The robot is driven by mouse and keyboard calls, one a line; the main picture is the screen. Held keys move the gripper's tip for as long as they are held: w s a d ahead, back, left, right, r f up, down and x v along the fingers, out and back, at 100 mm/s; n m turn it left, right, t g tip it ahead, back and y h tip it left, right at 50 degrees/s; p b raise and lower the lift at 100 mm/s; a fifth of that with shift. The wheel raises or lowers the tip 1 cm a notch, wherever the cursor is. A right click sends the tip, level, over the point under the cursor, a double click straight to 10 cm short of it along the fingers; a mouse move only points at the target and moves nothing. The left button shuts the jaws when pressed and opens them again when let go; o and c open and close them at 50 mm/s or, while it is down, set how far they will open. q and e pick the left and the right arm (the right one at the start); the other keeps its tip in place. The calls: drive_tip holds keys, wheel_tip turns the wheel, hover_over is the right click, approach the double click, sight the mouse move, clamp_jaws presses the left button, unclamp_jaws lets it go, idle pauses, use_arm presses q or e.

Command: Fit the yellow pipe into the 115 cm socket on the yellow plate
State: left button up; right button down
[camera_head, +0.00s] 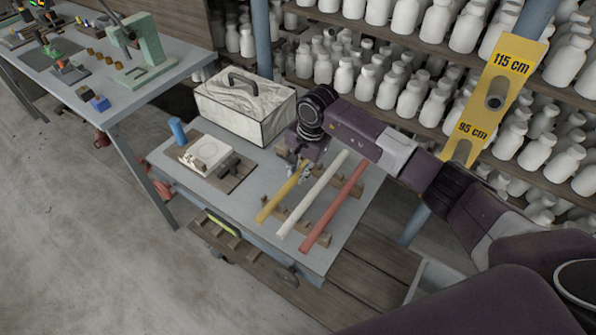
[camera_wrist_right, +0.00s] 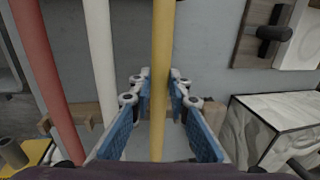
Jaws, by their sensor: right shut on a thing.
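The yellow pipe (camera_head: 277,202) lies at a slant over the wooden rests on the blue-grey cart, left of a white pipe and a red pipe. My right gripper (camera_head: 300,172) is shut on the yellow pipe near its far end. In the right wrist view the blue-padded fingers (camera_wrist_right: 160,88) are on both sides of the yellow pipe (camera_wrist_right: 162,40). I cannot tell whether it touches the rests. The yellow plate (camera_head: 515,72) is on a blue post at upper right. Its 115 cm socket (camera_head: 494,101) is empty, above the 95 cm mark. My left gripper is not in view.
The white pipe (camera_head: 313,193) and red pipe (camera_head: 334,204) lie close beside. A marbled box (camera_head: 240,112) stands behind on the cart, with a wooden board (camera_head: 232,180) to its front left. Shelves of white bottles (camera_head: 408,98) stand behind the post.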

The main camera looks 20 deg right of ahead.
drive_tip(key=shift+f, duration=0.2)
drive_tip(key=c, duration=1.8)
unclamp_jaws()
